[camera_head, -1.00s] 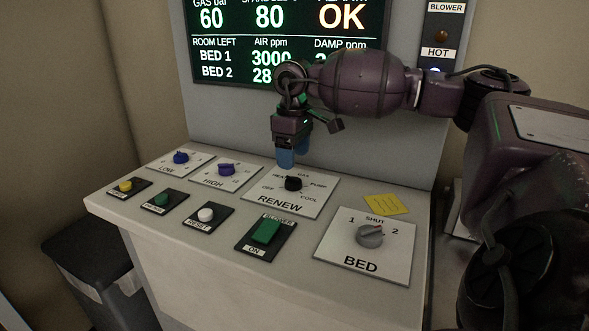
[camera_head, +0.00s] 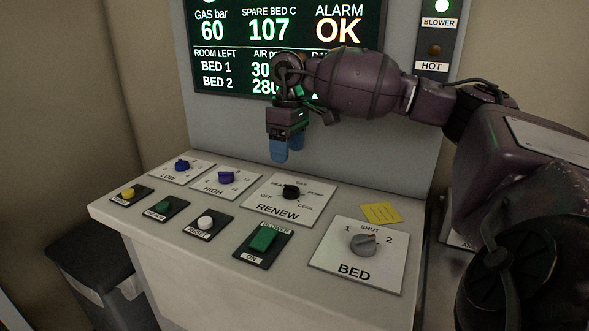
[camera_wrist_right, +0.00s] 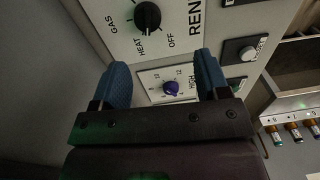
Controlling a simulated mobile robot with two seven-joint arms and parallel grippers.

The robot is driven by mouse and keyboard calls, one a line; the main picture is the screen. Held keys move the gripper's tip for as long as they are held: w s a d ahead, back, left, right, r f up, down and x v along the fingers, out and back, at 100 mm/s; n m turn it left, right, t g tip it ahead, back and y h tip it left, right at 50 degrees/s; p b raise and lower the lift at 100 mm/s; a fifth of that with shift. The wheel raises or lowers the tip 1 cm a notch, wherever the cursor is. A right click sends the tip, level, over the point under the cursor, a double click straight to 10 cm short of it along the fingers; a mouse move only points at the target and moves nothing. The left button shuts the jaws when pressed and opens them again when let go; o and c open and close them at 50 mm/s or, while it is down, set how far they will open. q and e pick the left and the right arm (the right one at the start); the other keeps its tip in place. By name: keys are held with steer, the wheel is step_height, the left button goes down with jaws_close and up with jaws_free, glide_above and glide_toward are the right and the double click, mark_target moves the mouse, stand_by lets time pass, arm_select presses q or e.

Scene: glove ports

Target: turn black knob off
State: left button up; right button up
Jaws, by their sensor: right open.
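The black knob (camera_head: 291,192) sits on the white RENEW plate (camera_head: 313,211), with OFF, HEAT, GAS, PUMP and COOL printed around it. It also shows at the top of the wrist view (camera_wrist_right: 147,16), beyond the fingers, near the GAS, HEAT and OFF labels. I cannot tell surely which label it points at. My right gripper (camera_head: 287,150) hangs above and behind the knob, apart from it, with blue fingers downward. In the wrist view its fingers (camera_wrist_right: 162,80) are spread and empty. My left gripper is out of view.
Purple LOW (camera_head: 182,166) and HIGH (camera_head: 226,178) knobs sit left. In front are several push buttons, including a green BLOWER button (camera_head: 264,239). A grey BED knob (camera_head: 364,243) and yellow note (camera_head: 381,213) are right. A display (camera_head: 287,45) stands behind.

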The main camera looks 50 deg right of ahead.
mark_target(291, 186)
steer(key=f+m, duration=0.3)
steer(key=m, duration=0.9)
steer(key=f+m, duration=0.3)
steer(key=m, duration=0.9)
steer(key=d+f+m, duration=0.1)
steer(key=f+m, duration=0.2)
steer(key=m, duration=0.9)
steer(key=shift+w+d+h+p, duration=0.1)
steer(key=shift+h+p, duration=0.2)
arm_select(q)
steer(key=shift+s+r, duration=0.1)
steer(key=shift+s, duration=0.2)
arm_select(e)
steer(key=shift+f, duration=0.8)
